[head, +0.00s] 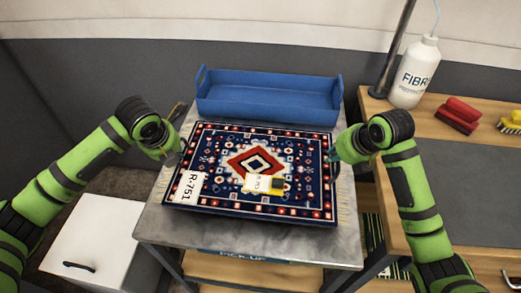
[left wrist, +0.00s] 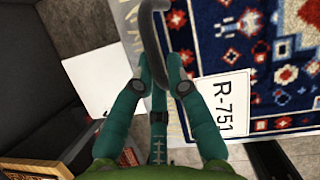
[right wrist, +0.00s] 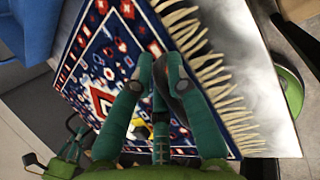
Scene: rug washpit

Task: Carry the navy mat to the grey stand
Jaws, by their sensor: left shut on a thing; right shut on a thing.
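The navy mat (head: 222,190) has a red, white and blue pattern, pale fringes on its short sides and a white R-751 tag (head: 188,187). It lies flat on or just over the grey-topped stand (head: 185,228), which has a PICK-UP label on its front; I cannot tell if they touch. My left gripper (head: 181,148) is at the mat's left side, shut on a dark curved handle (left wrist: 152,35). My right gripper (head: 334,154) is at its right side, shut on a dark handle (right wrist: 181,88), mostly hidden by the fingers.
A small yellow, white and dark item (head: 263,184) lies on the mat. An empty-looking blue tray (head: 268,110) stands behind it. A wooden bench at right holds a white bottle (head: 412,75), a red brush (head: 458,113) and a yellow one (head: 511,122). A white cabinet (head: 95,240) stands at left.

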